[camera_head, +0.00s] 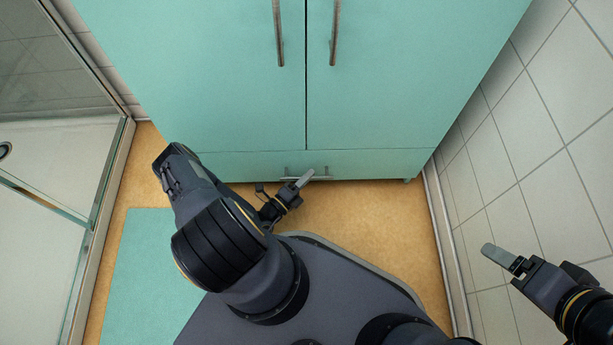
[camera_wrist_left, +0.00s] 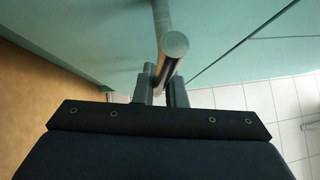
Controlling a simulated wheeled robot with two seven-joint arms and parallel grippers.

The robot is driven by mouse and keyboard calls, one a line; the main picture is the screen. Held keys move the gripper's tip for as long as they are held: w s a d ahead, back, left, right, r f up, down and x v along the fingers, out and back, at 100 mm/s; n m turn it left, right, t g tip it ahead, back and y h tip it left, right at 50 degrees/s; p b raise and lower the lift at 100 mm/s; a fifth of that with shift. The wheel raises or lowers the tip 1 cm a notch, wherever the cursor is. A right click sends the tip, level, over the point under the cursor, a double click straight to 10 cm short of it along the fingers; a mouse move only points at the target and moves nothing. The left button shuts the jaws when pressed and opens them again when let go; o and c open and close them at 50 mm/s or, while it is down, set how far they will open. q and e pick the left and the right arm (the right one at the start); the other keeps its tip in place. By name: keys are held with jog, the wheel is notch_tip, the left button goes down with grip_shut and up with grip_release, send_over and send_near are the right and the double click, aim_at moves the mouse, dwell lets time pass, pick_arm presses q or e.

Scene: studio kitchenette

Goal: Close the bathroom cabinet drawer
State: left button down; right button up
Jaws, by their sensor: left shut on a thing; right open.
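The bathroom cabinet (camera_head: 220,80) is teal, with two tall doors and a low drawer (camera_head: 370,163) along its bottom. The drawer front looks about level with the doors; I see no clear gap. Its metal bar handle (camera_head: 322,171) sits low at the middle. My left gripper (camera_head: 303,179) is at this handle, shut on it. In the left wrist view the round-ended handle (camera_wrist_left: 173,45) runs between the fingers of my left gripper (camera_wrist_left: 160,88). My right gripper (camera_head: 493,255) is open and empty, off to the right by the tiled wall, away from the cabinet.
Two vertical door handles (camera_head: 279,35) are above the drawer. A glass shower enclosure (camera_head: 50,150) stands at the left, and a white tiled wall (camera_head: 540,150) is close on the right. A teal mat (camera_head: 135,270) lies on the tan floor (camera_head: 385,220), which is otherwise clear before the cabinet.

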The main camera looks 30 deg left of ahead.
pick_arm(q)
jog(key=shift+w+a, duration=0.15)
jog(key=shift+a, duration=0.05)
jog(key=c, duration=1.5)
grip_release()
jog(key=p+v, duration=0.1)
jog(key=v, duration=0.6)
jog(key=shift+s+p, duration=0.3)
jog(key=shift+s, duration=0.1)
